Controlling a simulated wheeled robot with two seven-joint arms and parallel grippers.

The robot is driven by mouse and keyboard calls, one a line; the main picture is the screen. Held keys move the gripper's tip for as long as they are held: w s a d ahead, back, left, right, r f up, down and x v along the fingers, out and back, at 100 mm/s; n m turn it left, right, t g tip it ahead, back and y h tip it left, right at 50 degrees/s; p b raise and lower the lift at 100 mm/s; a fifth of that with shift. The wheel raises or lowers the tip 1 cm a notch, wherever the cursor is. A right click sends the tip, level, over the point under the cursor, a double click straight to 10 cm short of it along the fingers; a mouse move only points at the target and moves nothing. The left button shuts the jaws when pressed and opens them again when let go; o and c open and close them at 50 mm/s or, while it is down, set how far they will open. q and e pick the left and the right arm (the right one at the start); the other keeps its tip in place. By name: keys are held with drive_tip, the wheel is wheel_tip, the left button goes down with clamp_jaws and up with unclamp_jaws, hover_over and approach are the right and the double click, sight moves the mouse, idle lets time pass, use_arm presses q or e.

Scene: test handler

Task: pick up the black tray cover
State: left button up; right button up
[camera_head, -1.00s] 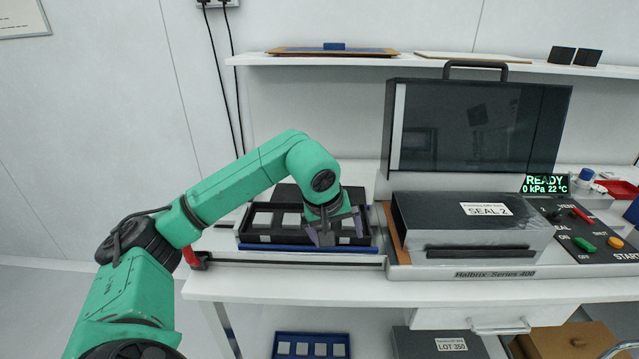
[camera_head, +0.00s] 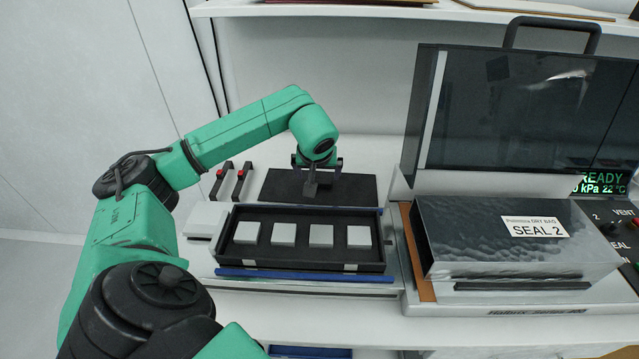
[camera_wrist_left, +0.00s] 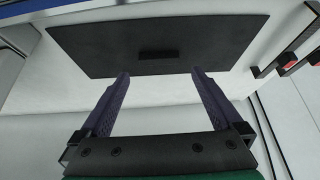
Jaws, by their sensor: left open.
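The black tray cover (camera_head: 352,190) is a flat dark plate lying on the bench behind the open tray. It also shows in the left wrist view (camera_wrist_left: 100,42), with a small raised black handle (camera_wrist_left: 168,54) in its middle. My left gripper (camera_head: 314,176) is over the cover. In the left wrist view my left gripper (camera_wrist_left: 160,74) is open and empty, its two fingers apart on either side of the handle's line. The handle lies just beyond the fingertips, and I see no contact. My right gripper is not in view.
The black tray (camera_head: 300,264) holding several pale square pieces stands in front of the cover. Two black bars with red parts (camera_head: 232,182) lie left of the cover. The sealing machine (camera_head: 520,300) with its raised dark lid (camera_head: 520,110) and a SEAL 2 bag (camera_head: 480,240) stands right.

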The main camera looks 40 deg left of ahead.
sight(319, 182)
use_arm(q)
drive_tip(key=x, duration=0.2)
drive_tip(key=p+x, duration=0.1)
drive_tip(key=x, duration=0.1)
drive_tip(key=p+x, duration=0.1)
drive_tip(key=x, duration=0.1)
drive_tip(key=shift+w+r, duration=0.15)
drive_tip(key=shift+w, duration=0.1)
drive_tip(key=shift+w+a+f, duration=0.1)
drive_tip(key=shift+a+f, duration=0.05)
drive_tip(key=shift+f, duration=0.2)
drive_tip(key=shift+a+f, duration=0.1)
drive_tip(key=c, duration=0.9)
drive_tip(key=shift+c, duration=1.3)
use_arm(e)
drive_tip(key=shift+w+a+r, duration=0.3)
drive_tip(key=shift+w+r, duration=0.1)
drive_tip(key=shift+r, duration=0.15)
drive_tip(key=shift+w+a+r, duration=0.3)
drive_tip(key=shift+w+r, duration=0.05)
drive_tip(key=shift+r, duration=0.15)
